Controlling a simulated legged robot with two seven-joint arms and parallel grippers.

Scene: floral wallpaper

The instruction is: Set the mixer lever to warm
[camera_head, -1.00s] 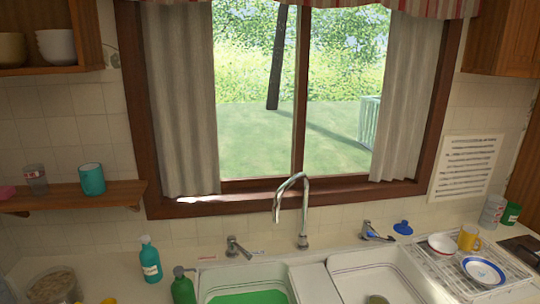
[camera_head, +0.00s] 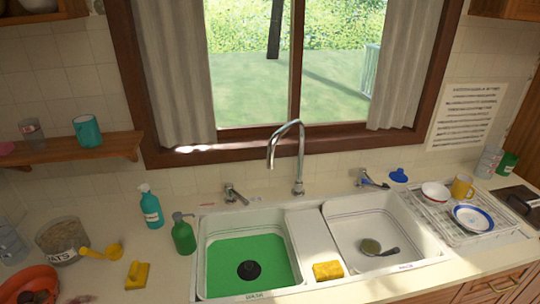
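A tall curved chrome faucet (camera_head: 298,165) stands behind the double sink, its spout arching to the left. A chrome handle with a lever (camera_head: 235,194) stands on the counter left of the faucet. Another chrome handle with a blue part (camera_head: 371,179) stands to the right of the faucet. Which of these is the mixer lever, and any warm marking, are too small to tell. Neither of my grippers shows in the view.
The left basin (camera_head: 203,235) holds green liquid and a black plug. The right basin (camera_head: 412,240) holds a ladle-like utensil. A yellow sponge (camera_head: 328,270) lies between them. A green soap bottle (camera_head: 183,234) and teal spray bottle (camera_head: 151,207) stand left; a dish rack (camera_head: 492,237) is right.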

